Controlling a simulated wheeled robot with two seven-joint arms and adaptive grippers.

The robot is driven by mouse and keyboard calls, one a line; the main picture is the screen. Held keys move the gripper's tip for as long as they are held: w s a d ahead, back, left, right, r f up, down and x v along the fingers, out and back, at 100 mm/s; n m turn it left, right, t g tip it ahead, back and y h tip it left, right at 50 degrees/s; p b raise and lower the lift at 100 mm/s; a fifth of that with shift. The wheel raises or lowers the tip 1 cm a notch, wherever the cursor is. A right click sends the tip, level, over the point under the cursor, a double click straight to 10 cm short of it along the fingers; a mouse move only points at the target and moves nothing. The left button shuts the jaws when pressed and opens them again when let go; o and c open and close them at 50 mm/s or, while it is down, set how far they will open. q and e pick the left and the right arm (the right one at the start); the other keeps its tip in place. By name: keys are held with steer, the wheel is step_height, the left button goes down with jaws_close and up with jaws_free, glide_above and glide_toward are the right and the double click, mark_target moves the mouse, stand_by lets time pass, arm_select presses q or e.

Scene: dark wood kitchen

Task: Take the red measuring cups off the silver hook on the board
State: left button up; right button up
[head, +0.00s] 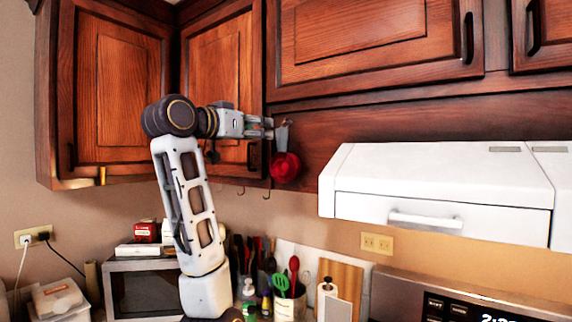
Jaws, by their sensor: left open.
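The red measuring cups (285,168) hang below the wall cabinets, just left of the white range hood. A grey strip, which looks like their handles or the hook, shows above them. My left gripper (268,127) reaches in from the left at the height of this strip. It is open, and its fingertips are close to the strip; I cannot tell whether they touch it. The silver hook itself is not clear behind the fingers. My right gripper is not in view.
The white range hood (440,190) juts out to the right of the cups. Dark wood cabinet doors (215,80) stand behind my left arm. Empty small hooks (267,194) hang lower left of the cups. Below are a utensil holder (284,308), a cutting board (343,275) and a microwave (140,290).

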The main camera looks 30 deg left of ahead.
mark_target(281, 132)
arm_select(q)
steer(key=w, duration=0.2)
steer(key=w+p, duration=0.1)
steer(key=w, duration=0.1)
steer(key=w+d+p, duration=0.1)
steer(key=w, duration=0.1)
steer(key=shift+w+r, duration=0.1)
steer(key=shift+w, duration=0.5)
steer(key=shift+w+d+p, duration=0.2)
steer(key=shift+w+p, duration=0.75)
steer(key=shift+w, duration=0.45)
steer(key=shift+w+d+p, duration=0.15)
steer(key=shift+w+p, duration=0.25)
steer(key=shift+w, duration=0.6)
steer(key=shift+w+f, duration=0.2)
